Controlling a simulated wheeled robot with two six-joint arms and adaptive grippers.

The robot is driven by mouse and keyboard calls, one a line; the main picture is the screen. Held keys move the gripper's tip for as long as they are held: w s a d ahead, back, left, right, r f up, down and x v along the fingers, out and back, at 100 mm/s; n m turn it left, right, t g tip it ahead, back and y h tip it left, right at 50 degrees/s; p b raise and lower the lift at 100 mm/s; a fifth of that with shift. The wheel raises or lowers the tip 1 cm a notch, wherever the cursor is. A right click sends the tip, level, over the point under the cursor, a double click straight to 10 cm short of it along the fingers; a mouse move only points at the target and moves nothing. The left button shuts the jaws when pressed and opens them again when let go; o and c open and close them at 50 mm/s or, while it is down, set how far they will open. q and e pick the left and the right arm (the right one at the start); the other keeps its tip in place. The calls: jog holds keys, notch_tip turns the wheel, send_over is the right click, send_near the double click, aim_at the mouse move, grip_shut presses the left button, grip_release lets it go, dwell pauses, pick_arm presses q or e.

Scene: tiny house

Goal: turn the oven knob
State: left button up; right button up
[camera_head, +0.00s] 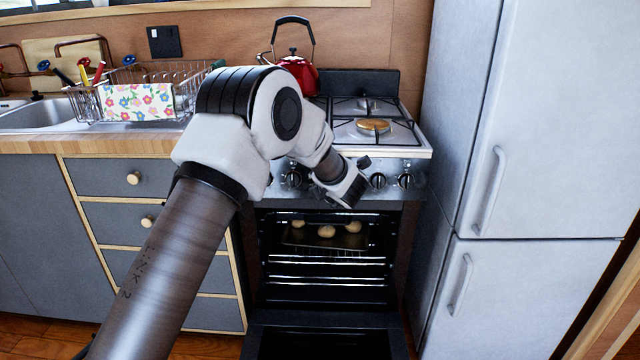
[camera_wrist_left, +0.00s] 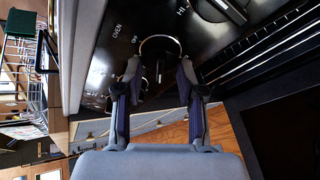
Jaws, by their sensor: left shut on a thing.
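The oven knob (camera_wrist_left: 160,56) is a dark round knob with a bright metal rim, beside the word OVEN on the black control panel in the left wrist view. My left gripper (camera_wrist_left: 159,72) has one finger on each side of this knob and is shut on it. In the head view my left arm reaches from the lower left to the stove front (camera_head: 418,180). The wrist hides the fingers and the gripped knob there. My right gripper is not in view.
Other knobs (camera_head: 378,180) sit on the panel, one close beside the gripped one (camera_wrist_left: 222,8). Below, the oven (camera_head: 325,285) stands open with a tray of round baked pieces (camera_head: 326,231). A red kettle (camera_head: 300,72) is on the stove. The fridge (camera_head: 530,130) bounds the right.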

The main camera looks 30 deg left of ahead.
pick_arm(q)
jog(key=o, duration=1.1)
jog(key=v, duration=1.2)
jog(key=shift+f, duration=0.1)
